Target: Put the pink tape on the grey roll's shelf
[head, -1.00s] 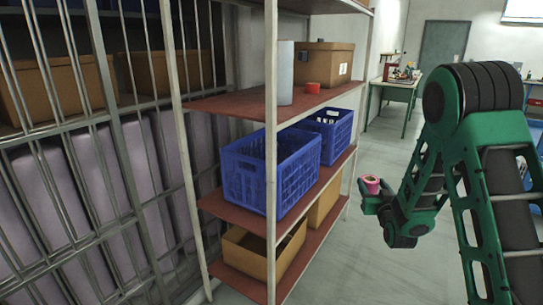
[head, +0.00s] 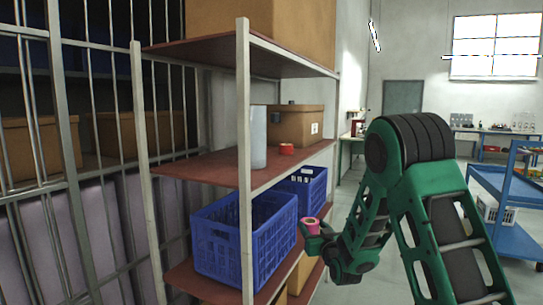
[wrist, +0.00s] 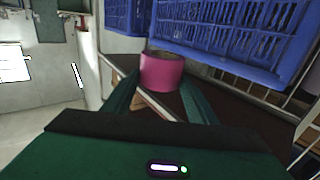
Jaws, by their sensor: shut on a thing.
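The pink tape (head: 310,226) is held in my gripper (head: 311,230), which is shut on it. In the wrist view the pink tape (wrist: 162,72) sits between the green fingers. My gripper is in front of the shelf rack, at about the height of the blue crates and below the grey roll's level. The grey roll (head: 258,138) stands upright on the rack's middle red-brown shelf (head: 205,167), behind the front post. A small red tape (head: 286,148) lies on the same shelf, right of the roll.
A cardboard box (head: 290,125) stands behind the red tape. Two blue crates, a large one (head: 222,250) and a smaller one (head: 312,190), fill the shelf below. The rack's white front post (head: 244,210) stands before the shelves. The shelf's left part is bare. A blue cart (head: 500,200) is at right.

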